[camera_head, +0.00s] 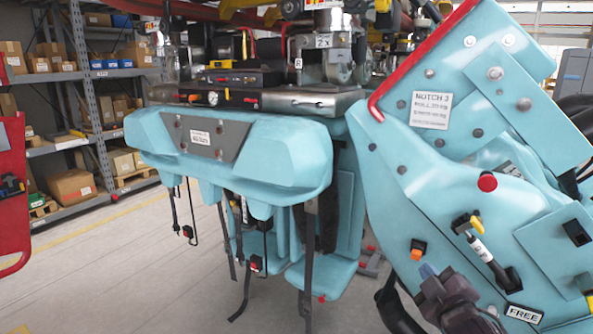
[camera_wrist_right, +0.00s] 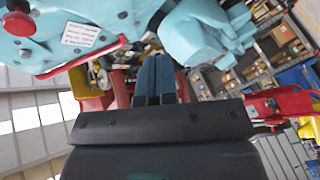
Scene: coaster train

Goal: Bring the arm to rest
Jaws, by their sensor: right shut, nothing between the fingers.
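A small FREE label (camera_head: 523,313) is right of the gripper. My left gripper is in neither view.
A teal coaster car (camera_head: 285,150) with hanging straps stands left of centre, machinery above it. A red edge bar (camera_head: 377,106) borders the panel. Shelves with boxes (camera_head: 72,187) stand at the back left. A red part (camera_head: 12,190) is at the left edge. The grey floor between is open.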

